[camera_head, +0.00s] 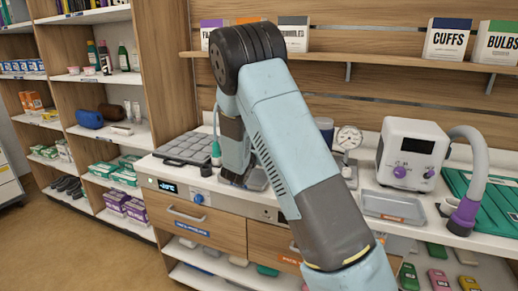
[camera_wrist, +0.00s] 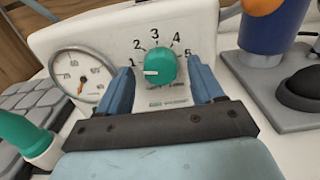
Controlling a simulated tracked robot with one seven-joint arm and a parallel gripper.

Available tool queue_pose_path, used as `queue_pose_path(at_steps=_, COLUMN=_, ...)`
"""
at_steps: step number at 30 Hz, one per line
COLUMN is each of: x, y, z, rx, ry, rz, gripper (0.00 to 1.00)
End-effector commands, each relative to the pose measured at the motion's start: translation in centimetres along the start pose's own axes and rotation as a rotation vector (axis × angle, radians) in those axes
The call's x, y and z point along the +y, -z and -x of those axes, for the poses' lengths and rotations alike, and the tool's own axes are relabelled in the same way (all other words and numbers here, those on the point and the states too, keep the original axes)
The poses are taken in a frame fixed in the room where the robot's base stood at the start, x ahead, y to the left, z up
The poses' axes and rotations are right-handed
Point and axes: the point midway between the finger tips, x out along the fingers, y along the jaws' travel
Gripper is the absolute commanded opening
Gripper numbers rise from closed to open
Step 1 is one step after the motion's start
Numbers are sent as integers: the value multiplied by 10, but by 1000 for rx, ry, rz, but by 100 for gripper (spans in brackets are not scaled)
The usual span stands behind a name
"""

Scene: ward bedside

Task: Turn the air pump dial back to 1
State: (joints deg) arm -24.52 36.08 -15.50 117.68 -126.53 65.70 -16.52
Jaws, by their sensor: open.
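The air pump (camera_wrist: 205,25) is a pale housing with a round teal dial (camera_wrist: 162,66) on its front, seen in the wrist view. Printed numbers 1 to 5 arc around the dial. Its white pointer mark faces left, at about the 1. My gripper (camera_wrist: 160,66) is open, with one blue finger on each side of the dial. Gaps show between the fingers and the dial, though I cannot tell the depth. In the head view my arm hides the pump's dial and my fingertips.
A round gauge (camera_wrist: 82,76) sits left of the dial, and a teal connector (camera_wrist: 18,132) lies lower left. A blue container (camera_wrist: 272,28) stands at right. On the counter are a grey keypad-like pad (camera_head: 186,148), a white device with a purple knob (camera_head: 412,152) and a grey tray (camera_head: 394,206).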

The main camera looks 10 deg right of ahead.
Motion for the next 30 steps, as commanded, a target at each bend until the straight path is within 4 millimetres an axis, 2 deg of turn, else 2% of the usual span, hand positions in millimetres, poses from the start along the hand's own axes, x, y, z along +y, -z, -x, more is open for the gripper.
queue_pose_path(at_steps=5, x=1, y=0, z=25, rx=1, ry=-3, rz=0, gripper=67)
queue_pose_path(at_steps=18, x=2, y=1, z=108, rx=2, ry=-3, rz=1, gripper=67)
queue_pose_path(at_steps=24, x=2, y=1, z=128, rx=1, ry=-2, rz=0, gripper=67)
queue_pose_path(at_steps=30, x=2, y=2, z=133, rx=1, ry=-2, rz=1, gripper=67)
